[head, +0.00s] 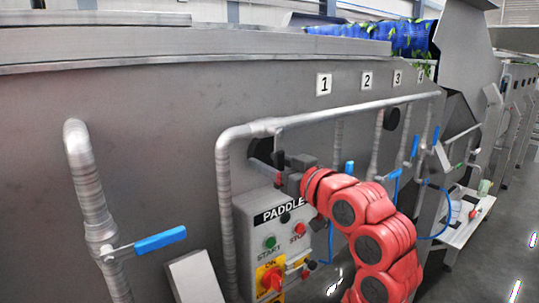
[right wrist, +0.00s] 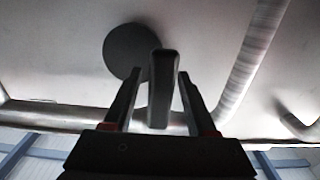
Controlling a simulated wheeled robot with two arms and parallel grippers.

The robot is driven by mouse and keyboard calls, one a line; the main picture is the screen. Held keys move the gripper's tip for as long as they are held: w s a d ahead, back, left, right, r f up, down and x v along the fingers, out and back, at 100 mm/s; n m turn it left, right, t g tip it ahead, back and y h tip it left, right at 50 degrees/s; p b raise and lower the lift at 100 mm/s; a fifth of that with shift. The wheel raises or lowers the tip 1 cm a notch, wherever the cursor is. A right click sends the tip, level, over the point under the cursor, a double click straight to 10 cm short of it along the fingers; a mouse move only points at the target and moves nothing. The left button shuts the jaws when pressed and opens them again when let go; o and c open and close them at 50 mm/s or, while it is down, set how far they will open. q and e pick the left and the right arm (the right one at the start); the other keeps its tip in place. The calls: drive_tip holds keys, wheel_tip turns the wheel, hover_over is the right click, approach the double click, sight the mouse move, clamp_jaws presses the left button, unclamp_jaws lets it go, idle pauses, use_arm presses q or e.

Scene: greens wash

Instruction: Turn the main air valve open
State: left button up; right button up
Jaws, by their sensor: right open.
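A dark round disc (head: 261,151) on the grey machine wall, with a bar-shaped handle (right wrist: 161,88) in front of it, shows near my right gripper. The disc also shows in the right wrist view (right wrist: 121,50). My right gripper (head: 283,161) is open, with its two fingers (right wrist: 158,95) on either side of the bar. Gaps show between the bar and both fingers. No label naming the main air valve is readable. A blue-lever valve (head: 160,240) sits on the left pipe, its lever slanting slightly up to the right. My left gripper is out of view.
A grey pipe (head: 227,195) rises and bends right above my right gripper. The paddle control panel (head: 258,235) with buttons and a red-yellow switch is below it. More blue-lever valves (head: 394,175) stand farther right, under number plates. Open floor shows at right.

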drive_tip(key=shift+w, duration=0.1)
clamp_jaws()
idle(1.4)
